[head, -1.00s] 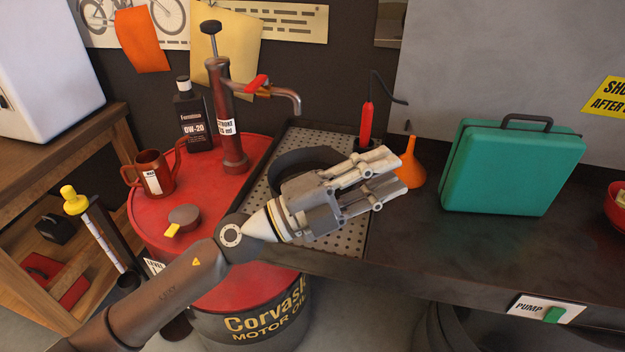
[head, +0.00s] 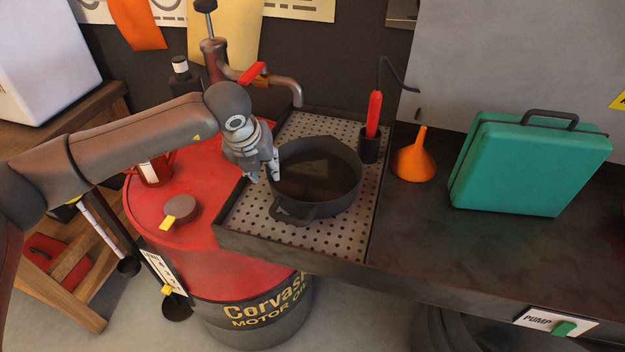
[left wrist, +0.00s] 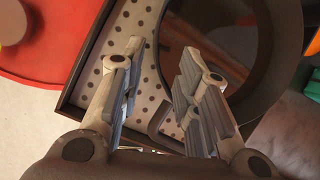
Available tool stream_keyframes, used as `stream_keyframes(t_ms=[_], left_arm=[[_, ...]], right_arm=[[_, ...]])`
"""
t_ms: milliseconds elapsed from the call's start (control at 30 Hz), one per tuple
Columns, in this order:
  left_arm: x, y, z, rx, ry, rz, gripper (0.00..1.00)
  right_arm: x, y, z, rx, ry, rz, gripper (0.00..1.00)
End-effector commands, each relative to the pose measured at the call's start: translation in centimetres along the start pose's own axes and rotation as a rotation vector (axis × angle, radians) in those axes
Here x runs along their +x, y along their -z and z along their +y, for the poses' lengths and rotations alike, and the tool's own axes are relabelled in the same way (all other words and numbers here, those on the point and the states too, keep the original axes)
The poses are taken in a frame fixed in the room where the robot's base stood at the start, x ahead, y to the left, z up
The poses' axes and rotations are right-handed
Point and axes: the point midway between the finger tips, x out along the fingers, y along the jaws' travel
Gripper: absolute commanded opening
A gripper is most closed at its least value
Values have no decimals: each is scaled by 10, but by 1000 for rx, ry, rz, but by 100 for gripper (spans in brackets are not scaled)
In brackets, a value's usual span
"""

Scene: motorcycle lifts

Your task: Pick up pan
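The pan (head: 325,203) is a dark round vessel with a loop handle (head: 290,212) at its front left, upright on a perforated grey tray (head: 350,235). My left gripper (head: 264,176) points down at the pan's left rim. In the left wrist view the left gripper (left wrist: 162,56) has its two fingers apart with nothing held between them. The pan's dark rim (left wrist: 268,88) curves behind and beside the right finger, partly hidden by it. I cannot tell whether a finger touches the rim. My right gripper is in neither view.
A red screwdriver-like tool in a black holder (head: 369,145), an orange funnel (head: 412,160) and a green case (head: 530,165) stand to the pan's right. A red oil drum (head: 190,245) with a grey cap (head: 180,207) is at left.

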Motion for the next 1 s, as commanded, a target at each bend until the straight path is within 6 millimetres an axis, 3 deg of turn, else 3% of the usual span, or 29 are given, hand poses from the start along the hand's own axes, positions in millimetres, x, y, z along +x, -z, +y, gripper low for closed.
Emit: stream_keyframes(t_ms=[200,367,533,700,1000], left_arm=[[25,0,-1,2,2,2,30],[34,0,-2,2,2,4,30],[55,-2,-2,1,2,4,30],[75,-1,-2,1,4,3,30],[81,0,-2,3,5,2,30]], right_arm=[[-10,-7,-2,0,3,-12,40],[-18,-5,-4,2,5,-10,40],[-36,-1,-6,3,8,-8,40],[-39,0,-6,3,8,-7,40],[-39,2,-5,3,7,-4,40]])
